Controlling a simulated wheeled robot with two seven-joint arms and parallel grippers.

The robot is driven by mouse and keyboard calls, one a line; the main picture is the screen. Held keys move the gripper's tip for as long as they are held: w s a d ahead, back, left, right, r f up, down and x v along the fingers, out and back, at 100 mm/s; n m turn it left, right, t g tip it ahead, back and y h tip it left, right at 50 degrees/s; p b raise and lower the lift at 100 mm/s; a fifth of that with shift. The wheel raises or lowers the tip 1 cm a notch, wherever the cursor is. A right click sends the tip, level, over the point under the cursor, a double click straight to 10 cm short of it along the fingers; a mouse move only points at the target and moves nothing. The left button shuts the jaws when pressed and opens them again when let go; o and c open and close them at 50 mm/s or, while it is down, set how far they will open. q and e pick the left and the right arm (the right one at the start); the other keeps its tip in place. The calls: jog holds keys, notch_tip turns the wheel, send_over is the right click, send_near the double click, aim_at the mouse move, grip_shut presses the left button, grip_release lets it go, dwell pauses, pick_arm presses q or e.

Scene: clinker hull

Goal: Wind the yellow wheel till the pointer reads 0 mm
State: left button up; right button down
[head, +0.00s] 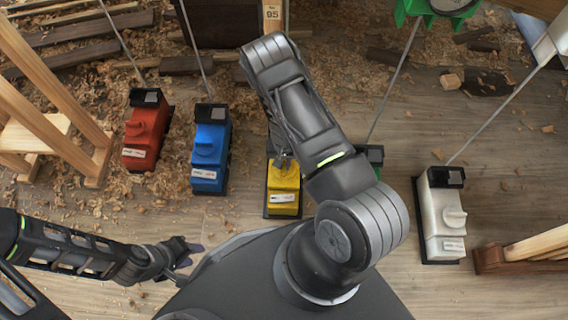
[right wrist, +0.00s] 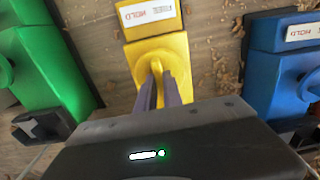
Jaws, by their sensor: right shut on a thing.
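The yellow winch box (head: 284,192) stands on the floor below my right arm in the head view. It also shows in the right wrist view (right wrist: 173,48), with a FREE/HOLD label on it. My right gripper (right wrist: 157,75) is shut on the yellow wheel (right wrist: 157,67), a raised grip on the box; its two fingers lie on either side of it. In the head view my right gripper (head: 283,160) covers much of the wheel. My left gripper (head: 188,256) is open and empty at lower left. I cannot make out the pointer or its reading.
Red (head: 147,132), blue (head: 209,150), green (head: 373,155) and white (head: 441,215) winch boxes stand in the same row, with thin lines running up from them. Wooden trestles flank the row. Wood shavings and planks lie on the floor behind. A label reading 95 (head: 272,13) shows at top.

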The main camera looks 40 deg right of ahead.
aim_at(284, 165)
jog(key=m, duration=0.3)
jog(key=shift+m, duration=0.4)
jog(key=shift+m+b, duration=0.35)
jog(key=shift+m, duration=1.25)
jog(key=c, duration=1.5)
grip_release()
jog(key=shift+r+p, duration=1.35)
jog(key=shift+r, duration=2.55)
